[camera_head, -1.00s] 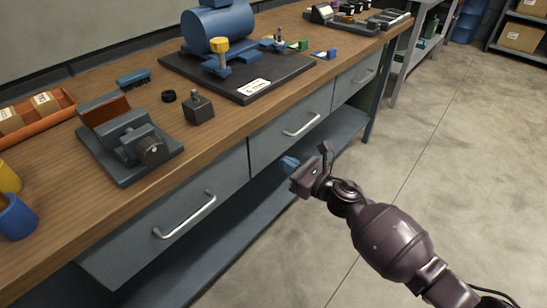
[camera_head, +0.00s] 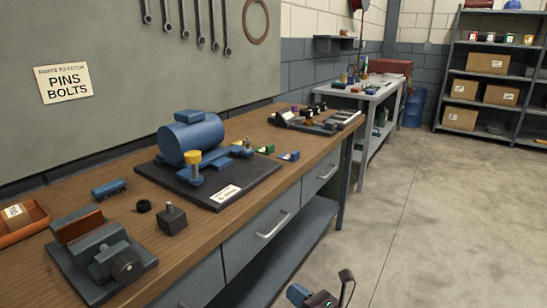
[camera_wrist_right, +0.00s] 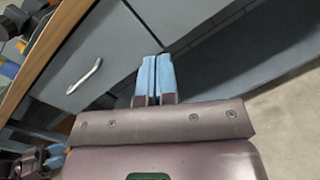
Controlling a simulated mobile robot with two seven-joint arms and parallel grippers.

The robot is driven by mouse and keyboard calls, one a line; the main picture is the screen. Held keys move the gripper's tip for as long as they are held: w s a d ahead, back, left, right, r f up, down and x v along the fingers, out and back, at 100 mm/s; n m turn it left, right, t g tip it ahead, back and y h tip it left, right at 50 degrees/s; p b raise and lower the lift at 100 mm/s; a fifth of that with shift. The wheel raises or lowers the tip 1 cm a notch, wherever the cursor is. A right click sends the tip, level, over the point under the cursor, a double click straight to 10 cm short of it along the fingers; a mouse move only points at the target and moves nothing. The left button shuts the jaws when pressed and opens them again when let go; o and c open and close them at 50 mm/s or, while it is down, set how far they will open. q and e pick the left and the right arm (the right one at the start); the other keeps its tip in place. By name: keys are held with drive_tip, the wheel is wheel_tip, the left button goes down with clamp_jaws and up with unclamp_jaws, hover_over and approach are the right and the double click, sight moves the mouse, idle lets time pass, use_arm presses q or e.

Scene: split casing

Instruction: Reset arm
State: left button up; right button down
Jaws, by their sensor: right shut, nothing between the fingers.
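My right gripper (camera_head: 298,294) shows at the bottom edge of the head view, low in front of the workbench drawers and clear of them. In the right wrist view its two blue fingers (camera_wrist_right: 155,75) are together with nothing between them. The workbench (camera_head: 240,240) carries a blue cylindrical casing (camera_head: 190,138) on a dark base plate (camera_head: 245,188).
A grey vise (camera_head: 105,262), a dark block (camera_head: 172,220), a blue brush (camera_head: 109,188) and an orange bin (camera_head: 30,228) stand on the bench. Drawer handles (camera_head: 273,225) stick out in front. A second table (camera_head: 375,92) and shelves (camera_head: 495,70) stand behind. The floor at right is clear.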

use_arm(q)
wheel_tip(320, 180, up, 8)
drive_tip(key=p, duration=0.9)
drive_tip(key=shift+s+a+f+n+t+p, duration=0.15)
drive_tip(key=shift+s+f+n+t+p, duration=0.15)
drive_tip(key=shift+s+n, duration=0.15)
use_arm(e)
drive_tip(key=s+d+n+h, duration=0.4)
drive_tip(key=s+d+n, duration=0.3)
drive_tip(key=s+n, duration=0.4)
drive_tip(key=s+d+n+g+h, duration=0.1)
drive_tip(key=s+d+n+h, duration=0.4)
drive_tip(key=s+n, duration=0.6)
drive_tip(key=s+d+f+n+h, duration=0.1)
drive_tip(key=s+d+n+h, duration=0.3)
drive_tip(key=s+d+n, duration=0.5)
drive_tip(key=s+n, duration=0.2)
drive_tip(key=s, duration=0.3)
drive_tip(key=shift+s+d+g, duration=0.15)
drive_tip(key=shift+d+g, duration=0.15)
drive_tip(key=shift+d, duration=0.1)
